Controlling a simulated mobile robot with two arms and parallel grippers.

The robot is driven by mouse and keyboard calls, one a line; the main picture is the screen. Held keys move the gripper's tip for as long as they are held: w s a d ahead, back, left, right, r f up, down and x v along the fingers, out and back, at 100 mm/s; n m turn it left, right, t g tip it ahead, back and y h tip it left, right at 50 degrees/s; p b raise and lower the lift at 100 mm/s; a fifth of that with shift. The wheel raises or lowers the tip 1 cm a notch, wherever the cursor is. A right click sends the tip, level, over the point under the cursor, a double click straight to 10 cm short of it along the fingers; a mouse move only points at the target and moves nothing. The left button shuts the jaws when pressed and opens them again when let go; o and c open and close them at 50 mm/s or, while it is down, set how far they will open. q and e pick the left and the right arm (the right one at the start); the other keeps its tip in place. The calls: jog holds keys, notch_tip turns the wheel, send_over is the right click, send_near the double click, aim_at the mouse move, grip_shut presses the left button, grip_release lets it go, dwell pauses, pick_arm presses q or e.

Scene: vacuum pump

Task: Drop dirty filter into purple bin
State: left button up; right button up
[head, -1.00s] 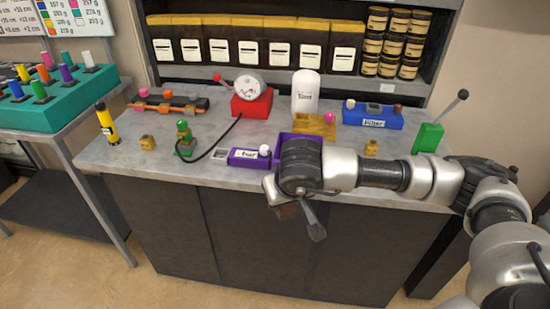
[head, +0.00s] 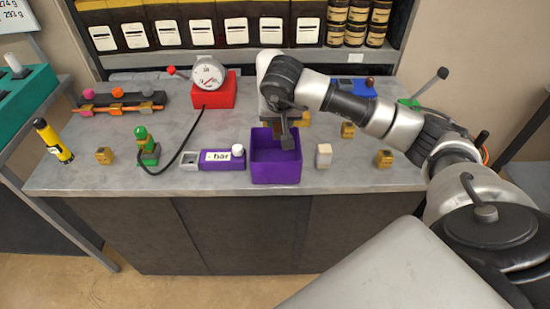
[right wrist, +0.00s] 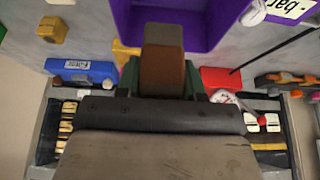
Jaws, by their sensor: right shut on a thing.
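The purple bin (head: 276,173) stands open at the front edge of the bench, and it also shows at the top of the right wrist view (right wrist: 123,22). My right gripper (head: 286,127) is over the bin, pointing down. It is shut on the dirty filter (right wrist: 162,68), a brown block with a greyer end, which shows between the fingers in the right wrist view. In the head view the filter hangs at the bin's opening; its exact height above the bin floor is hard to tell. My left gripper is not in view.
A purple gauge block (head: 222,160) labelled "bar" sits just left of the bin. A pale small block (head: 323,155) stands to its right. A red gauge base (head: 214,92) is behind, with a black cable.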

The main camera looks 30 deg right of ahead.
notch_tip(320, 180, down, 4)
jog(key=shift+w+d+r+b, duration=0.1)
jog(key=shift+w+b, duration=0.05)
jog(key=shift+b, duration=0.7)
jog(key=o, duration=1)
pick_arm(q)
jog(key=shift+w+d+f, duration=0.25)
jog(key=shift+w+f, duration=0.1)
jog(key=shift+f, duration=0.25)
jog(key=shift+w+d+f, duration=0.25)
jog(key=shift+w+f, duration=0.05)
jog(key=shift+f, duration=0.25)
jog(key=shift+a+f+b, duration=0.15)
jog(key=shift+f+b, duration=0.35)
jog(key=shift+b, duration=0.05)
pick_arm(e)
jog(key=v, duration=1)
jog(key=shift+s+r, duration=0.25)
jog(key=shift+f, duration=0.1)
